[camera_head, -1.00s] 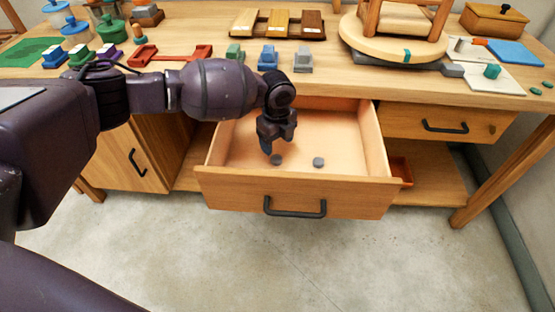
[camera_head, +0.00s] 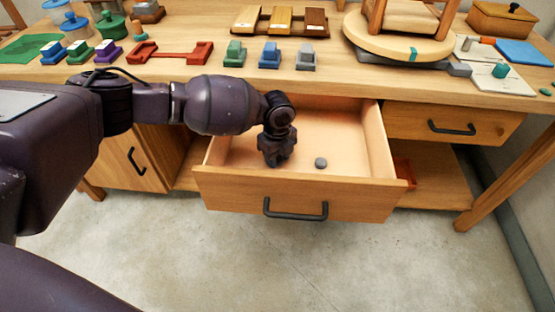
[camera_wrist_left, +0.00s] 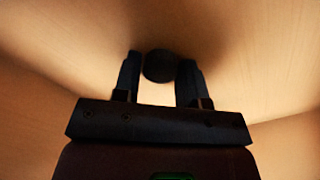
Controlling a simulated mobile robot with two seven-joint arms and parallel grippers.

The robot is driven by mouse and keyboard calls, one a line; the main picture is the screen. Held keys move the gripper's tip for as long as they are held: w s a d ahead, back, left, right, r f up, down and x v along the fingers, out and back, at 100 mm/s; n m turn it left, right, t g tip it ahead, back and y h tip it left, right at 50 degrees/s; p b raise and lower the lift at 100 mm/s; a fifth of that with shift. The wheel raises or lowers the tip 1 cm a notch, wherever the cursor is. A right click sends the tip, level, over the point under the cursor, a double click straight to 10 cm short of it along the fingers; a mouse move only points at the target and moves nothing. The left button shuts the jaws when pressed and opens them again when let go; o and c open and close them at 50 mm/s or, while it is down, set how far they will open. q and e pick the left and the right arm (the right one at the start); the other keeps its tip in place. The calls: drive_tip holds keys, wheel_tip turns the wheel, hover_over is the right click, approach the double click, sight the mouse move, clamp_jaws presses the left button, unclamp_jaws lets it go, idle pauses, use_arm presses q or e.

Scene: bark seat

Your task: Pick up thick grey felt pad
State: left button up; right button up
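Two small round grey pads lay in the open drawer in the earlier head view. The right pad (camera_head: 321,163) shows on the drawer floor, apart from my gripper. The left pad is hidden by my left gripper (camera_head: 274,158) in the head view. In the left wrist view a dark round pad (camera_wrist_left: 158,66) sits between the fingertips of my left gripper (camera_wrist_left: 160,72). The fingers stand apart on either side of it, with little room, and no firm grip shows. I cannot tell from these views which pad is thicker. My right gripper is not in view.
The open drawer (camera_head: 300,190) has walls on all sides around my gripper. The workbench top (camera_head: 340,85) above holds several coloured blocks, a red holder (camera_head: 170,52) and a round turntable (camera_head: 400,42). A closed drawer (camera_head: 450,122) is to the right.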

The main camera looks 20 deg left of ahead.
use_arm(q)
drive_tip(key=c, duration=0.5)
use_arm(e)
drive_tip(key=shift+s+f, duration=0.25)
use_arm(q)
drive_tip(key=shift+r, duration=0.1)
